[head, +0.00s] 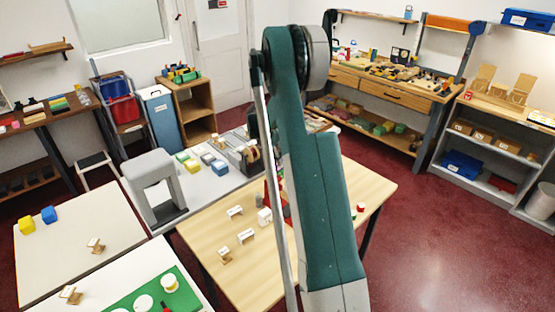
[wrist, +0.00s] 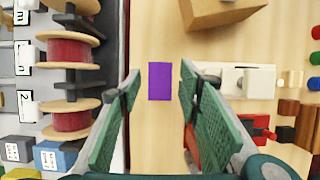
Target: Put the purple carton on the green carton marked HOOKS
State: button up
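A purple block (wrist: 160,81), seen from above as a plain rectangle, lies on the light wood table (wrist: 150,140) in the wrist view. I take it for the purple carton; no label shows on it. My gripper (wrist: 160,90) is open, its green-padded fingers on either side of the block with gaps to both. They do not appear to touch it. In the head view my arm hides the gripper and the purple block.
Red spools (wrist: 70,57) stand left of the fingers. A blue labelled carton (wrist: 55,156) is at lower left. A brown box (wrist: 222,10), a white object (wrist: 250,82) and a red item (wrist: 255,128) lie to the right. Bare wood surrounds the purple block.

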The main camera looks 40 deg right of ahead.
jog(key=v, duration=1)
jog(key=shift+a+r, duration=0.2)
dwell(0.4)
jog(key=s+a+r+m+t, duration=0.1)
jog(key=s+a+r+m, duration=0.25)
jog(key=a+r, duration=0.45)
jog(key=s+a+r+m+t+y, duration=0.15)
jog(key=s+a+r, duration=0.35)
jog(key=a, duration=0.6)
jog(key=s+a+r+m+t, duration=0.1)
jog(key=s+a+r+m, duration=0.25)
jog(key=a+r, duration=0.45)
jog(key=s+a+f+m+t+y, duration=0.1)
jog(key=s+a+m, duration=0.3)
jog(key=s+a, duration=0.8)
jog(key=s+a+f+m+t+y, duration=0.2)
jog(key=s+a+m, duration=0.3)
jog(key=s+a, duration=0.7)
jog(key=s+f, duration=0.1)
jog(key=s, duration=0.1)
jog(key=shift+s+f+t, duration=0.3)
jog(key=shift+s+t, duration=0.05)
